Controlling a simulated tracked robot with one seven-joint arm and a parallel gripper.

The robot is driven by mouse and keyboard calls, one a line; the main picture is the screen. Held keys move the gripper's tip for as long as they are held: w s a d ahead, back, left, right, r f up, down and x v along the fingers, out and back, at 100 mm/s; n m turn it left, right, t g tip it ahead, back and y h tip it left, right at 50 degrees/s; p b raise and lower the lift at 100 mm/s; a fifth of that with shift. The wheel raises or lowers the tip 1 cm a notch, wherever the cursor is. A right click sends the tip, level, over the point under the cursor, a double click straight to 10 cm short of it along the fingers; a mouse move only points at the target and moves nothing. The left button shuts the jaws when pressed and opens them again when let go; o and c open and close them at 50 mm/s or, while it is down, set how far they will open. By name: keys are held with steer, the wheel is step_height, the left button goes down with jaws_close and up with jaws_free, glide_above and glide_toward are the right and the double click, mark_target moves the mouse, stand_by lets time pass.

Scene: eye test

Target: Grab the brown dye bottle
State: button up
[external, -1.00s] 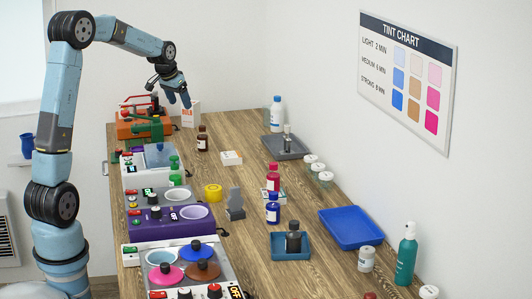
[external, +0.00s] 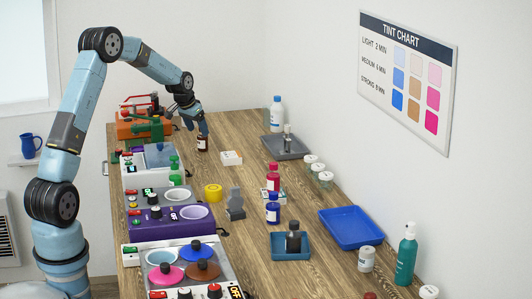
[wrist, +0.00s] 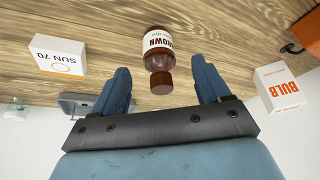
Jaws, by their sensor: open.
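The brown dye bottle (wrist: 158,58) stands on the wooden table, with a white label reading BROWN and a dark cap. In the external view the brown dye bottle (external: 202,144) is at the far part of the table, its top close under my fingers. My gripper (wrist: 161,72) is open, and the bottle's cap shows in the gap between its two blue fingers. No contact with the bottle shows. In the external view my gripper (external: 199,126) hangs just above the bottle and hides part of its top.
A white SUN 70 box (wrist: 58,55) and a BULB box (wrist: 280,87) stand on either side of the bottle in the wrist view. A grey tray (external: 285,147) holds a small bottle. An orange device (external: 130,127) stands left of my gripper. Bare wood surrounds the brown bottle.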

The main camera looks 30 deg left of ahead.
mark_target(203, 139)
steer(key=shift+w+x, duration=0.2)
steer(key=shift+x, duration=3)
steer(key=shift+d+r, duration=0.15)
steer(key=c, duration=1.2)
